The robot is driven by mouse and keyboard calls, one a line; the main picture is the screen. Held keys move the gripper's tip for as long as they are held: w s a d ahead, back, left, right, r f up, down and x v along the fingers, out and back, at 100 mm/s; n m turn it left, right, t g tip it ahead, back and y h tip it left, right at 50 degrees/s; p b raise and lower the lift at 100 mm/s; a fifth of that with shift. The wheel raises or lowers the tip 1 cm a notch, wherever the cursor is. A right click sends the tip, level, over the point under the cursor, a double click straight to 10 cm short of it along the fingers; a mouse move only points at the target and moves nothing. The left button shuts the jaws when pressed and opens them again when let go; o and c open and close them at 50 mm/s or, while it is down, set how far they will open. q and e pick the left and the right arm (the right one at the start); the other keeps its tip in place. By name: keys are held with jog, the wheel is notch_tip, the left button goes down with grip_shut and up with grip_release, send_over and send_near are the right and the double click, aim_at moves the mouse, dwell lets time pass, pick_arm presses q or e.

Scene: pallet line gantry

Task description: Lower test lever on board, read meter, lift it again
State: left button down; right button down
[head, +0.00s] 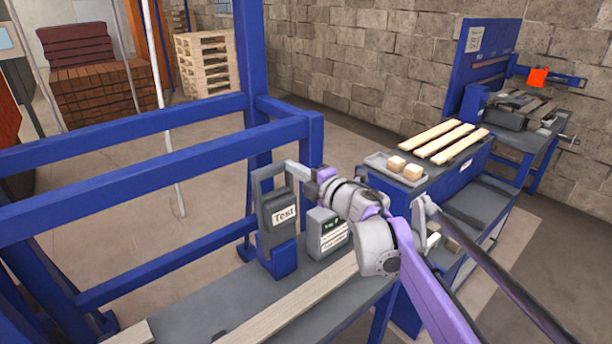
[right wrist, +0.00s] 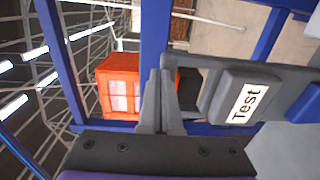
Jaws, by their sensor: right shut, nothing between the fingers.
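The grey test lever (head: 272,174) rises as a hoop-shaped handle above a dark grey housing labelled "Test" (head: 284,213) on a blue stand. The lever looks upright. My right gripper (head: 296,167) is shut and empty at the top right of the hoop. In the right wrist view its closed fingers (right wrist: 160,85) are close beside the end of the hoop (right wrist: 184,64); I cannot tell whether they touch. The label also shows there (right wrist: 248,103). A grey meter (head: 327,233) stands right of the housing, partly hidden by my right arm; its small display is unreadable. My left gripper is out of view.
A blue railing (head: 150,186) runs left of the housing. A long wooden board (head: 295,312) lies on the grey bench in front. At the right, a blue bench holds wooden slats (head: 450,140) and a tray (head: 374,161) with wooden blocks. Open floor lies behind.

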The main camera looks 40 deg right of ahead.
jog(key=shift+w, duration=0.3)
jog(key=shift+w+a+r+p, duration=0.1)
jog(key=shift+w+p, duration=0.05)
jog(key=shift+w, duration=0.45)
jog(key=shift+w+r+p, duration=0.1)
jog(key=shift+w+p, duration=0.05)
jog(key=shift+w, duration=0.4)
jog(key=shift+s, duration=0.1)
